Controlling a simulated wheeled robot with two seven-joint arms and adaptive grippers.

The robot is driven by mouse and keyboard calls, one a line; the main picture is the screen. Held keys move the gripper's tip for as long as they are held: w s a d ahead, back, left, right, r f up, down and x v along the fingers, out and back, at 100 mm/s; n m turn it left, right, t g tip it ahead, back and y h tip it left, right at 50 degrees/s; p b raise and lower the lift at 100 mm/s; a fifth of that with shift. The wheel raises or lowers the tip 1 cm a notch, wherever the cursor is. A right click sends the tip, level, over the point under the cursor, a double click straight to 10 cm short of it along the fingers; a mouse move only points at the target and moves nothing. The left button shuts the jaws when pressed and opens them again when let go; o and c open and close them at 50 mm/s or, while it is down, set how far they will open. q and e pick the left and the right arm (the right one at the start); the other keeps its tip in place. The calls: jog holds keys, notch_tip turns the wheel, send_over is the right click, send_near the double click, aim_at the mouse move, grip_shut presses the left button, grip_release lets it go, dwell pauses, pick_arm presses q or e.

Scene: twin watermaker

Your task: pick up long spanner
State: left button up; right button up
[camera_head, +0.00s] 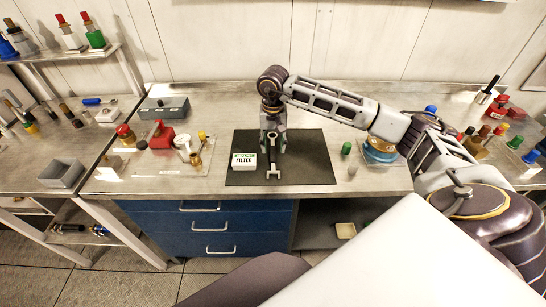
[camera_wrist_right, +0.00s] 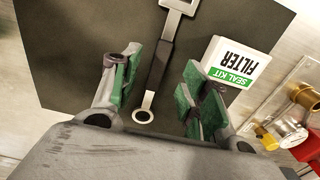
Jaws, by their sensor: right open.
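The long spanner (camera_head: 273,155) lies on the black mat (camera_head: 308,165) on the bench, with a dark middle grip and pale metal ends. In the right wrist view the spanner (camera_wrist_right: 160,62) runs between the open fingers of my right gripper (camera_wrist_right: 158,88), its ring end near the palm. My right gripper (camera_head: 272,143) is over the mat, pointing down, and holds nothing. I cannot tell its height above the spanner. My left gripper is in neither view.
A white and green filter seal kit box (camera_head: 244,161) stands just left of the spanner; it also shows in the wrist view (camera_wrist_right: 238,62). A plate with a red valve (camera_head: 162,135) and gauge is further left. A grey box (camera_head: 164,107) stands behind. The mat's right side is clear.

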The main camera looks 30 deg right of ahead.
aim_at(273, 156)
jog(key=shift+w+f+p, duration=0.1)
jog(key=shift+f+p, duration=0.4)
jog(key=shift+f, duration=1.95)
grip_shut()
